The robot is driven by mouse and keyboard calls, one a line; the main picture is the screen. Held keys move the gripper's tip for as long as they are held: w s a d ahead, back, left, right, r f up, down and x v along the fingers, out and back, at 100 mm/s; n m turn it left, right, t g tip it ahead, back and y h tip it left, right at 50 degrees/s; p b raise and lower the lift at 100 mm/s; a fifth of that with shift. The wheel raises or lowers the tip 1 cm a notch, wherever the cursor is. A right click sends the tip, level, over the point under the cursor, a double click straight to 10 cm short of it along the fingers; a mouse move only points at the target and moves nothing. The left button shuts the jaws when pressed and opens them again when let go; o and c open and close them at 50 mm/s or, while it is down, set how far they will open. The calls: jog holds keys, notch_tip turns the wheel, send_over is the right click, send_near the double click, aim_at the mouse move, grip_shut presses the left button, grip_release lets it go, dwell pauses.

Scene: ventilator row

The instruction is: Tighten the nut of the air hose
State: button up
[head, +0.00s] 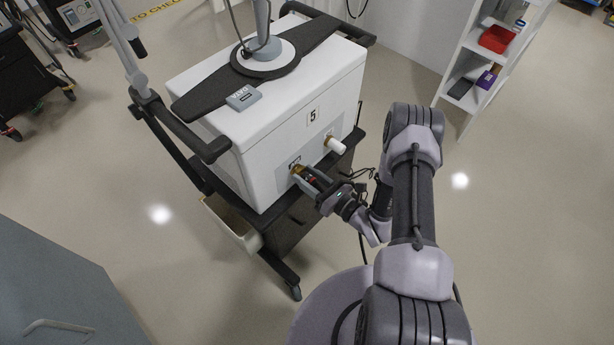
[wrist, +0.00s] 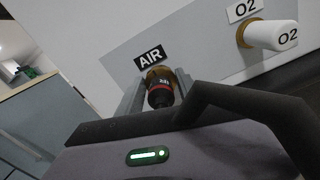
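The brass nut of the air hose (wrist: 157,73) sits at the port under the AIR label (wrist: 150,57) on the white ventilator's side. A dark hose end with a red band (wrist: 160,92) comes out of the nut towards me. My gripper (head: 301,174) reaches the port from the front right, and in the wrist view its two grey fingers (wrist: 157,88) stand on either side of the nut and appear closed on it. The nut is partly hidden behind the hose end and fingers. The rest of the hose is hidden behind my gripper.
A white O2 connector (head: 336,145) sticks out right of the AIR port, close to my gripper. The ventilator (head: 264,110) stands on a dark wheeled cart. A white shelf (head: 478,60) stands at the back right. The floor on the right is clear.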

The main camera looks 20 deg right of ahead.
jog(key=c, duration=0.8)
